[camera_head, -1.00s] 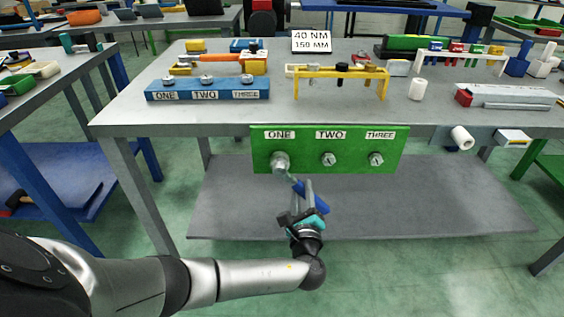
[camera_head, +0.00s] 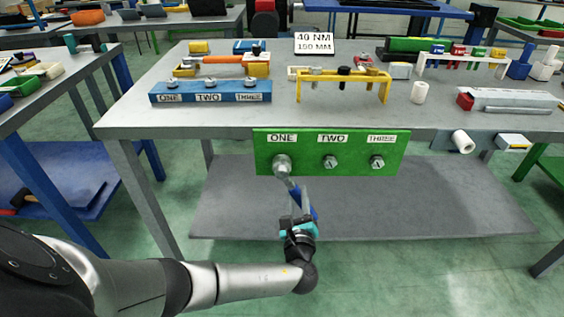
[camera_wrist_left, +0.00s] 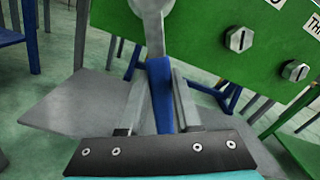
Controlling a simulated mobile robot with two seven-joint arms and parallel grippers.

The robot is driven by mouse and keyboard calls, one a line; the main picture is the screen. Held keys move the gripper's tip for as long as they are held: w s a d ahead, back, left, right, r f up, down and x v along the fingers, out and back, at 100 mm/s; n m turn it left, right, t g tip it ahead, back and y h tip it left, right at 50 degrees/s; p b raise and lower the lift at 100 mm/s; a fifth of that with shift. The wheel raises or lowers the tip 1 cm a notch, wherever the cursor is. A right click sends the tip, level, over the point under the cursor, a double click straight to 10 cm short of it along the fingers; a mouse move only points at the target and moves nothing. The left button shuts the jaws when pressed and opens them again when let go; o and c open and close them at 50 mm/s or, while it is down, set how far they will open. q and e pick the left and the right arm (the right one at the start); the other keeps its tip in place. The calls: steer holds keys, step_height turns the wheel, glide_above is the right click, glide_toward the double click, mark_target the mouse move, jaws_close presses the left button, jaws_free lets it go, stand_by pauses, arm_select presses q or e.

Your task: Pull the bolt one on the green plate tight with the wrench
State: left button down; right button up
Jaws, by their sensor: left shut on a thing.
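The green plate (camera_head: 331,147) hangs upright at the table's front edge, with labels ONE, TWO and THREE above its bolts. Bolt one is covered by the ring head of the wrench (camera_head: 283,165). Bolt two (camera_head: 330,162) and bolt three (camera_head: 377,162) are bare hex heads with a slot mark. My left gripper (camera_head: 303,205) is below bolt one, shut on the wrench's blue handle. In the left wrist view the blue handle (camera_wrist_left: 160,95) runs between the two fingers up to the grey head at the plate. My right gripper is not in view.
The grey table (camera_head: 300,120) carries a blue block (camera_head: 210,98) labelled ONE, TWO, THREE, a yellow rack (camera_head: 342,82) and a sign (camera_head: 314,43) reading 40 NM, 150 MM. A grey lower shelf (camera_head: 400,210) lies below the plate. A white roll (camera_head: 462,141) sits right of the plate.

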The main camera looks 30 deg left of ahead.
arm_select(q)
steer(key=shift+a, duration=0.1)
stand_by(0.3)
steer(key=shift+s+a+f+m+p, duration=0.25)
steer(key=shift+a+m+p, duration=0.25)
steer(key=shift+m, duration=0.5)
steer(key=shift+s, duration=0.1)
steer(key=shift+d, duration=0.2)
steer(key=shift+s+d+r+n, duration=0.15)
steer(key=shift+s+d+n, duration=0.15)
steer(key=shift+s+d, duration=0.1)
steer(key=shift+p+v, duration=1.15)
steer(key=shift+v, duration=1.2)
